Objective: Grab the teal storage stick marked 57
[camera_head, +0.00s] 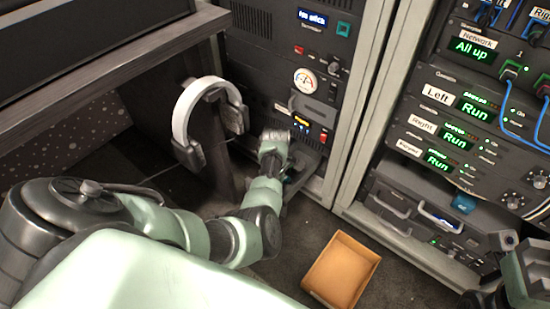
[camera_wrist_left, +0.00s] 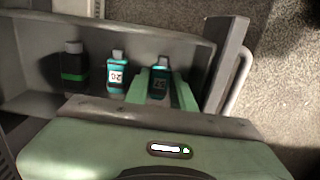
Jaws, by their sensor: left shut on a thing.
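My left gripper (camera_wrist_left: 161,86) is shut on a teal stick (camera_wrist_left: 159,80) in the left wrist view. The stick has a dark label whose number I cannot read clearly, and it stands in a grey open drawer (camera_wrist_left: 110,24). Left of it in the same drawer stand another teal stick (camera_wrist_left: 117,76) with a white label and a black stick (camera_wrist_left: 73,64) with a green band. In the head view my left gripper (camera_head: 284,176) is low at the left rack's drawer, and the wrist hides most of the stick. My right gripper's fingers do not show.
A tan open box (camera_head: 340,270) lies on the floor right of my left arm. White headphones (camera_head: 184,112) hang at the desk's side, close to that arm. The right rack (camera_head: 455,125) has switches, blue cables and drawer handles.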

